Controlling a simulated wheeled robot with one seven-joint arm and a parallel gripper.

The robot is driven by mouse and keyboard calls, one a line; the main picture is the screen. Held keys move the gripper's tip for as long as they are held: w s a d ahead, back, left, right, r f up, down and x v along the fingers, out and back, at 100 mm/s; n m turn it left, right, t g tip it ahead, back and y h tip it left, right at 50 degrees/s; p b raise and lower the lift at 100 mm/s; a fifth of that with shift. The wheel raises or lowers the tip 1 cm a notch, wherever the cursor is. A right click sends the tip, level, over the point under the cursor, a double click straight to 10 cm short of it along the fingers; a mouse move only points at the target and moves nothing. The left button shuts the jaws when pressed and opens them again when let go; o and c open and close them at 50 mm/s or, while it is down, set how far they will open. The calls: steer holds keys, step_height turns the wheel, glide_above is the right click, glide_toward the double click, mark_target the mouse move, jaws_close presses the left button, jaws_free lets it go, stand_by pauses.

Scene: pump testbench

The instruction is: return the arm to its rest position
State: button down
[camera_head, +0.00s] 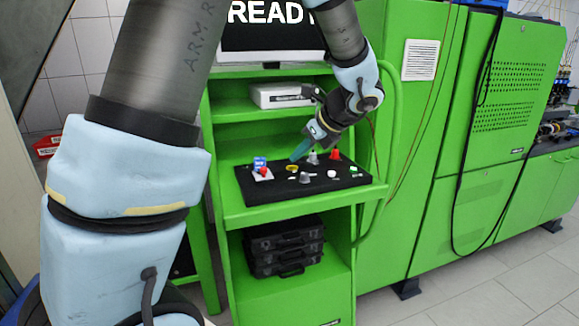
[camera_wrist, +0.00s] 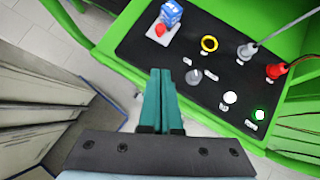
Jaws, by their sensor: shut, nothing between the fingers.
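My arm reaches from the left foreground over to the green bench. My gripper (camera_head: 298,152) points down and left above the black control panel (camera_head: 262,193) in the head view. In the wrist view my gripper's teal fingers (camera_wrist: 158,85) are together, with nothing between them. I cannot tell the exact height of the fingertips above the panel.
A monitor (camera_head: 270,38) reads "READY". Black cases (camera_head: 285,245) sit below. A green cabinet (camera_head: 440,150) stands right.

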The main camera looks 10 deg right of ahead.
steer(key=shift+v, duration=0.8)
steer(key=s+a+f+n+g+h, duration=0.1)
steer(key=s+a+f+n, duration=0.2)
steer(key=a+n, duration=0.4)
steer(key=s+a+f+n+g+h, duration=0.2)
steer(key=s+a+f+n, duration=0.1)
steer(key=a+n, duration=0.5)
steer(key=s+a+f+n+g+h, duration=0.2)
steer(key=s+a+n, duration=0.3)
steer(key=n, duration=0.8)
steer(key=a, duration=0.3)
steer(key=shift+s+f, duration=0.3)
steer(key=shift+f, duration=0.1)
